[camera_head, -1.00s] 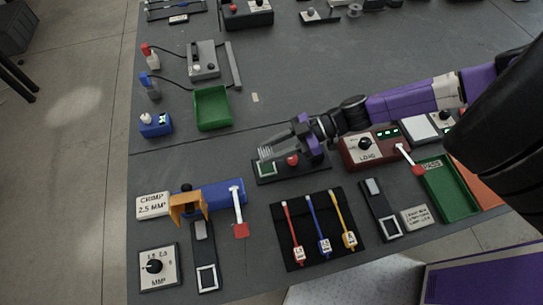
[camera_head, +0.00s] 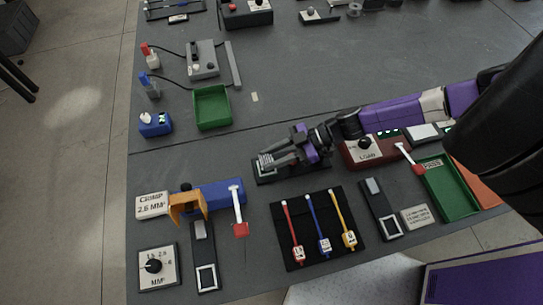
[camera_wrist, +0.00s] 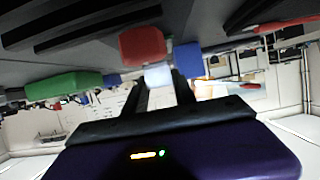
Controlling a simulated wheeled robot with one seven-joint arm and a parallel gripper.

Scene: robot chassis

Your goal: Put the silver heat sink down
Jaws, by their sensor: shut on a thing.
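The silver heat sink (camera_head: 264,160), a small finned block, is at the tip of my gripper (camera_head: 273,158) in the head view. My gripper is shut on it. The heat sink is over or at the pad end of a dark station plate (camera_head: 262,178), very low. I cannot tell whether it touches the plate. My gripper and the heat sink cover most of the pad. In the wrist view, a pale block (camera_wrist: 158,76) shows between the fingers, and a red part (camera_wrist: 143,45) is beside it.
A dark red load box (camera_head: 364,152) stands just right of my gripper. A black mat (camera_head: 318,262) with red, blue and yellow levers lies in front. A blue crimp tool (camera_head: 222,194) is front left. A green tray (camera_head: 212,108) is behind left, with bare table between.

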